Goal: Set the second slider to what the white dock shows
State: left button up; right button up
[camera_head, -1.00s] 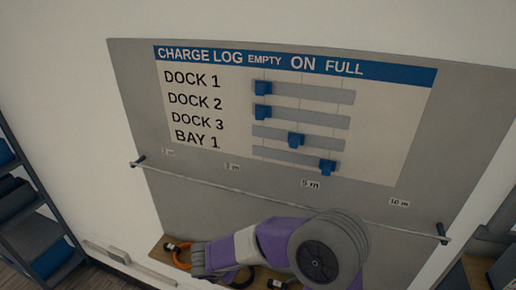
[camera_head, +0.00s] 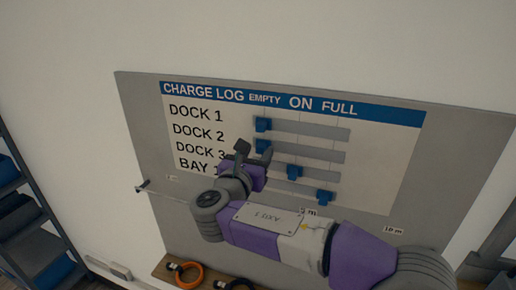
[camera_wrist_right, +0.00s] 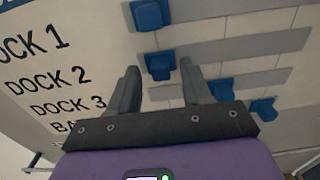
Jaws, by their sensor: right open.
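The charge log board (camera_head: 400,140) has several slider rows. The second slider (camera_head: 261,144), in the DOCK 2 row, has its blue knob at the left end under EMPTY. It also shows in the right wrist view (camera_wrist_right: 160,66). My right gripper (camera_head: 254,150) is open in front of the board, its fingertips close to this knob. In the wrist view the knob appears between the two fingers; I cannot tell whether they touch it. No white dock is in view. My left gripper is not in view.
The DOCK 1 knob (camera_head: 263,124) is at the left just above. The DOCK 3 knob (camera_head: 294,172) is near the middle, the BAY 1 knob (camera_head: 325,197) further right. A rail (camera_head: 172,194) crosses below. Shelves (camera_head: 30,215) stand left.

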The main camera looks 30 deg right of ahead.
jog(key=shift+w+d, duration=0.45)
jog(key=shift+d, duration=0.1)
grip_shut()
